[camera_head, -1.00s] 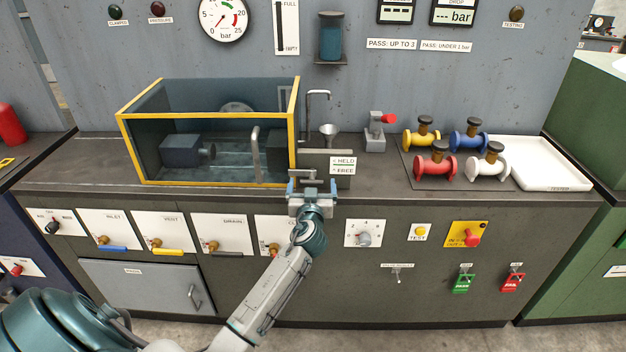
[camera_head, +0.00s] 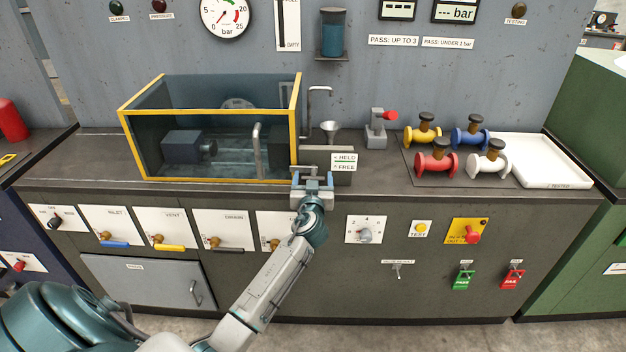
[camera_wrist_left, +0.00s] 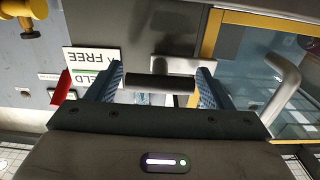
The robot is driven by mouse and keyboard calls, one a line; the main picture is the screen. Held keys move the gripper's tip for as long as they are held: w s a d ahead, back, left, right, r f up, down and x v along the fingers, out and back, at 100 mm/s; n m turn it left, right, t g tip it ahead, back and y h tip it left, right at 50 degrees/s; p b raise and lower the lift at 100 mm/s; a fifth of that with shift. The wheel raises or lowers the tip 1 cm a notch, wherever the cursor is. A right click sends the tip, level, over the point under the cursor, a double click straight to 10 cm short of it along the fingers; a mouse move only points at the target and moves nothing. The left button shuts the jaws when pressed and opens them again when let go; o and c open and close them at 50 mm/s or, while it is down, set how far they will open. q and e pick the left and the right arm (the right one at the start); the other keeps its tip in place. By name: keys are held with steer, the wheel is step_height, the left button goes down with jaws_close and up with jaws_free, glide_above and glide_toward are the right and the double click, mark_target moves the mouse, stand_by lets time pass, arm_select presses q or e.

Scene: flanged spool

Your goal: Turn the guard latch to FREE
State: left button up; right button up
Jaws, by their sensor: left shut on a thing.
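The guard latch shows in the left wrist view as a dark bar-shaped handle (camera_wrist_left: 160,83) spanning between my finger pads. My left gripper (camera_head: 313,178) is at the counter's front edge, just below the right front corner of the yellow-framed guard tank (camera_head: 215,181). It is shut on the latch handle, with blue fingers on either side in the left wrist view. In the head view the gripper mostly hides the latch. The HELD/FREE label (camera_head: 344,162) stands right of the gripper, and it also shows in the left wrist view (camera_wrist_left: 92,57). My right gripper is not in view.
A bent grey pipe handle (camera_head: 257,150) rises at the tank's front. A funnel (camera_head: 330,131) and tap stand behind the latch. Colored flanged spools (camera_head: 435,162) and a white tray (camera_head: 552,164) are at right. Valve panels (camera_head: 226,230) line the cabinet front below.

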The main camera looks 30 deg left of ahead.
arm_select(q)
steer(key=shift+m, duration=0.4)
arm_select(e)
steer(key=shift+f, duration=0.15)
arm_select(q)
steer(key=m, duration=0.3)
steer(key=shift+b, duration=0.35)
steer(key=m, duration=0.4)
steer(key=m+p, duration=0.1)
steer(key=m, duration=0.4)
steer(key=m+p, duration=0.1)
steer(key=m, duration=0.2)
steer(key=shift+p, duration=0.3)
steer(key=shift+m+p, duration=0.3)
steer(key=shift+m, duration=0.6)
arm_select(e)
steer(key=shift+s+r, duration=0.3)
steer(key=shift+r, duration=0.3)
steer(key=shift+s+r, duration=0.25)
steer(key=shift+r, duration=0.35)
arm_select(q)
steer(key=shift+f, duration=0.1)
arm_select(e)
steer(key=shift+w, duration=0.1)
arm_select(q)
steer(key=shift+m, duration=0.3)
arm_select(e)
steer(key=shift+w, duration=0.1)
arm_select(q)
steer(key=o, duration=1.3)
